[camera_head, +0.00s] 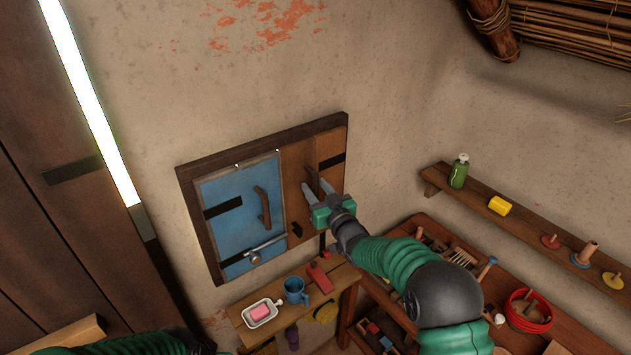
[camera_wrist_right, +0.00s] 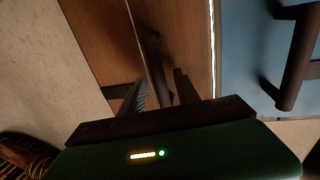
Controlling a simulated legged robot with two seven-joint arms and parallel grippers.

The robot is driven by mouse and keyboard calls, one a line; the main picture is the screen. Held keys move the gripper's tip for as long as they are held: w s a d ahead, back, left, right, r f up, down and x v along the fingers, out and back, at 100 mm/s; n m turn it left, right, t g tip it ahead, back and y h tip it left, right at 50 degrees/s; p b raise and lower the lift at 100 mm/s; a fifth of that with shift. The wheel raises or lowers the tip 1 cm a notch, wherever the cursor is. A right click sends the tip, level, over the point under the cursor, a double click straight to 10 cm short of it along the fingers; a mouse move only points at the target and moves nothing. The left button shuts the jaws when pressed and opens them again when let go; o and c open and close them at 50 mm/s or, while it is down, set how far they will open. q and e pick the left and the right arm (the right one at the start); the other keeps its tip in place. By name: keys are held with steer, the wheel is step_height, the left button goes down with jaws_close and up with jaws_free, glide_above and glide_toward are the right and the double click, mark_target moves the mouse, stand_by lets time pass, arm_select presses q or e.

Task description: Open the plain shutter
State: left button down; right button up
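The plain shutter (camera_head: 297,167) is bare brown wood in the right half of a dark window frame (camera_head: 262,143). It fills much of the right wrist view (camera_wrist_right: 110,35), and a dark upright handle (camera_wrist_right: 154,55) stands out from it. My right gripper (camera_head: 318,185) is at this shutter. In the wrist view its two fingers (camera_wrist_right: 160,92) are apart, one on each side of the handle's lower end, with gaps showing. Contact cannot be told. Of my left arm, only a green part shows at the bottom left; its gripper is out of view.
A blue shutter (camera_head: 233,190) with a brown handle (camera_head: 263,207) and a metal bolt (camera_head: 265,248) is on the left. A small table (camera_head: 270,330) below holds a soap dish (camera_head: 261,313) and a blue mug (camera_head: 295,290). A wall shelf (camera_head: 525,219) is at right.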

steer(key=shift+w, duration=0.1)
steer(key=shift+c, duration=0.5)
steer(key=shift+w+a, duration=0.1)
steer(key=shift+a, duration=0.05)
steer(key=c, duration=0.5)
jaws_close()
